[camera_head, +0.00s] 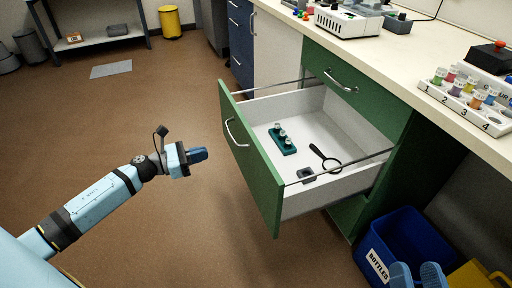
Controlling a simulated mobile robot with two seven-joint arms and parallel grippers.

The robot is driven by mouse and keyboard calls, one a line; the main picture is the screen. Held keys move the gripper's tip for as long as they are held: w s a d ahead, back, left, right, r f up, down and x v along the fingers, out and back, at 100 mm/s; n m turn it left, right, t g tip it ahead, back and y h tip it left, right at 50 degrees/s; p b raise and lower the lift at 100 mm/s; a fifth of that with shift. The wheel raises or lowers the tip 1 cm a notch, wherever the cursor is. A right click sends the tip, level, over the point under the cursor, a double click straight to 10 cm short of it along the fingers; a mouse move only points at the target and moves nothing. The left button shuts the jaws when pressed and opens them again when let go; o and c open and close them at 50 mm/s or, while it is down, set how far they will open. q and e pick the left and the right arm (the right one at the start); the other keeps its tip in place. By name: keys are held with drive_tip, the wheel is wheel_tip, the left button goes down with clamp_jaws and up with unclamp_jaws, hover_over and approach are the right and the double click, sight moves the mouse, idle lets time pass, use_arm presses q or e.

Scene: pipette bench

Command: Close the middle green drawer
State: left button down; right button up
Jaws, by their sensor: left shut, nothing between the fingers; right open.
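The middle green drawer (262,180) stands pulled far out of the green cabinet, with its front panel facing left and a curved metal handle (234,134) on it. Inside its white tray lie a teal rack with small vials (283,142), a black magnifying glass (318,152) and a small grey square item (306,174). My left gripper (204,154) is shut and empty, a short way left of the drawer front, pointing toward it, apart from it. My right gripper (416,270) is open at the bottom edge, in front of the blue bin.
A shut green drawer (345,85) is above the open one. A blue bin labelled BOTTLES (392,228) stands on the floor at lower right, beside a yellow container (480,276). The countertop (400,62) holds a vial rack (462,104) and instruments. Floor left of the drawer is clear.

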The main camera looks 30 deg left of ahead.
sight(252, 140)
use_arm(q)
drive_tip(key=b+x, duration=0.1)
drive_tip(key=x, duration=1.2)
drive_tip(key=shift+w+d+b, duration=0.1)
drive_tip(key=shift+w+b, duration=0.05)
drive_tip(key=shift+b, duration=0.2)
drive_tip(key=shift+w+d+r, duration=0.1)
drive_tip(key=shift+w, duration=0.05)
use_arm(e)
drive_tip(key=shift+a+f+g, duration=0.15)
drive_tip(key=shift+f+g, duration=0.15)
drive_tip(key=shift+f, duration=0.55)
